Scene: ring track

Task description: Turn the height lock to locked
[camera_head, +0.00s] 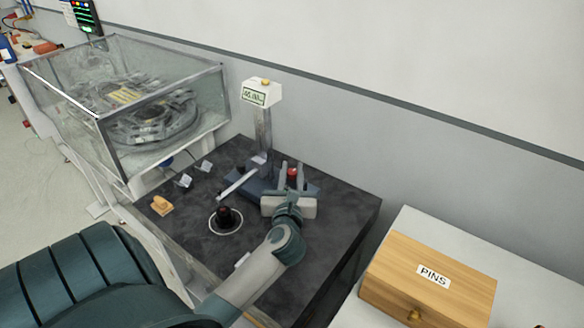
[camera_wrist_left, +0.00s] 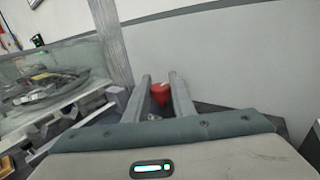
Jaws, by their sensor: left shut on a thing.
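The height gauge stands on the dark stone plate, with an upright column (camera_head: 263,130) and a white display head (camera_head: 262,92) reading about 40. A red knob (camera_head: 292,174), which I take for the height lock, is low on the right of the column. My left gripper (camera_head: 292,167) reaches it from the front, with its fingers either side of the knob and shut on it. In the left wrist view the red knob (camera_wrist_left: 160,94) shows between the two fingers (camera_wrist_left: 160,78). Its lock marking cannot be read. My right gripper is not in view.
A black knobbed part (camera_head: 225,216) stands inside a white ring on the dark plate (camera_head: 190,233). Small grey blocks (camera_head: 184,181) and a wooden piece (camera_head: 161,205) lie to the left. A glass-walled case (camera_head: 165,140) is behind left; a wooden PINS box (camera_head: 428,285) is at right.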

